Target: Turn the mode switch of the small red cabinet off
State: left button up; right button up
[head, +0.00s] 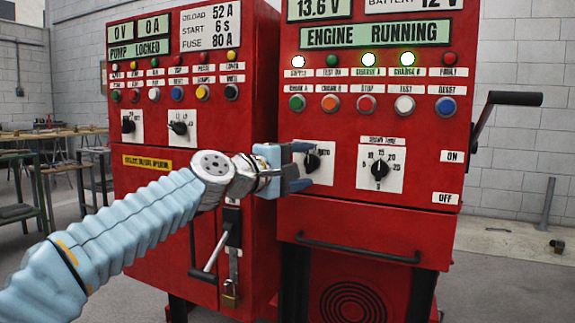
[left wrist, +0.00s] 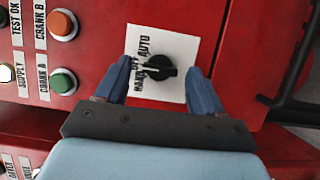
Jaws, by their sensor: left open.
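The red cabinet (head: 375,220) on the right has a mode switch (head: 312,162), a black knob on a white plate marked AUTO on its right. My left gripper (head: 298,166) is open in front of this switch. In the left wrist view the knob (left wrist: 153,69) shows between the fingers of the gripper (left wrist: 158,82), nearer their tips, with clear gaps on both sides. Its bar lies roughly across that picture, toward the OFF lettering side; which end is the pointer is hard to tell. The gripper hides part of the plate in the head view. My right gripper is not in view.
A start-times dial (head: 379,170) sits right of the switch. Pushbuttons (head: 330,103) and lamps run above. A crank handle (head: 510,98) sticks out at the cabinet's right side. Another red cabinet (head: 150,190) with two knobs and a lever stands left. A bar handle (head: 358,247) runs below.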

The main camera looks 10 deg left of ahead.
pick_arm(q)
jog(key=b+v, duration=0.3)
jog(key=v, duration=1.1)
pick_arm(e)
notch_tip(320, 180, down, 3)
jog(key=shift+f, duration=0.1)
